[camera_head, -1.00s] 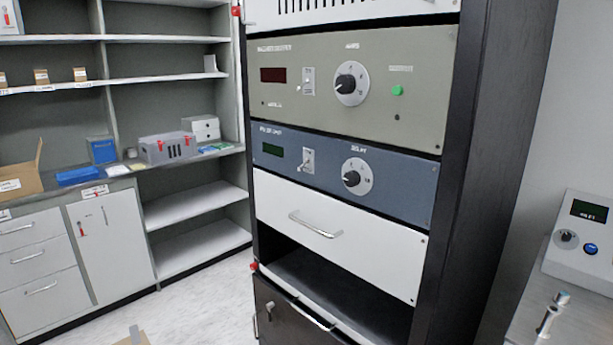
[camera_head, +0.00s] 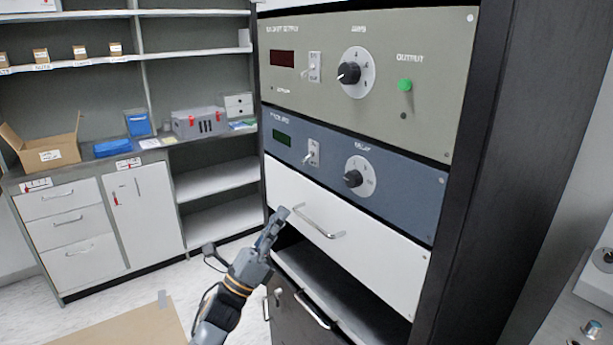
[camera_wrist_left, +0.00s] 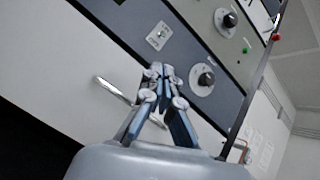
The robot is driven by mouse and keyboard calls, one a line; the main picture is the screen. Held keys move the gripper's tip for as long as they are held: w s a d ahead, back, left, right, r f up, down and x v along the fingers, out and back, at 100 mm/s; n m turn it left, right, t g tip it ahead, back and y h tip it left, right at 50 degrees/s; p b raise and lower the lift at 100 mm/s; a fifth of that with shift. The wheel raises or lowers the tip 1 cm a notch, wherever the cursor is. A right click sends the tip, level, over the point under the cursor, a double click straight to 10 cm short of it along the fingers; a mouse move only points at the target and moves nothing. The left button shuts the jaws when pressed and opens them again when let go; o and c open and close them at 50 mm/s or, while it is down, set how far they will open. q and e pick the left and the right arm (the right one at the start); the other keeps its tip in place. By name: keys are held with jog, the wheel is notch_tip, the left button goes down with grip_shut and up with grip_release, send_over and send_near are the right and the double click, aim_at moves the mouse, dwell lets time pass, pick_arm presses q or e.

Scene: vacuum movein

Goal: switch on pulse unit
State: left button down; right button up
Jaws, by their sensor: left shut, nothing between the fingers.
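The pulse unit (camera_head: 400,190) is the blue-grey panel in the black rack, below a larger grey-green panel. It has a dark display (camera_head: 282,138), a small toggle switch (camera_head: 312,153) and a round delay knob (camera_head: 354,178). The panel also shows tilted in the left wrist view (camera_wrist_left: 205,60), with its toggle switch (camera_wrist_left: 159,35) beyond the fingertips. My left gripper (camera_head: 281,215) is shut and empty, in front of the white drawer, lower and left of the switch. The fingertips look apart from the panel. My right gripper is not in view.
A white drawer (camera_head: 375,256) with a protruding bar handle (camera_head: 318,228) lies directly below the pulse unit. Shelves and cabinets stand at left. A flat cardboard piece (camera_head: 125,325) lies on the floor.

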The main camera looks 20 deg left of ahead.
aim_at(306, 159)
pick_arm(q)
jog(key=p+x, duration=0.3)
jog(key=x, duration=0.7)
jog(key=shift+a+p, duration=0.1)
jog(key=shift+p, duration=0.3)
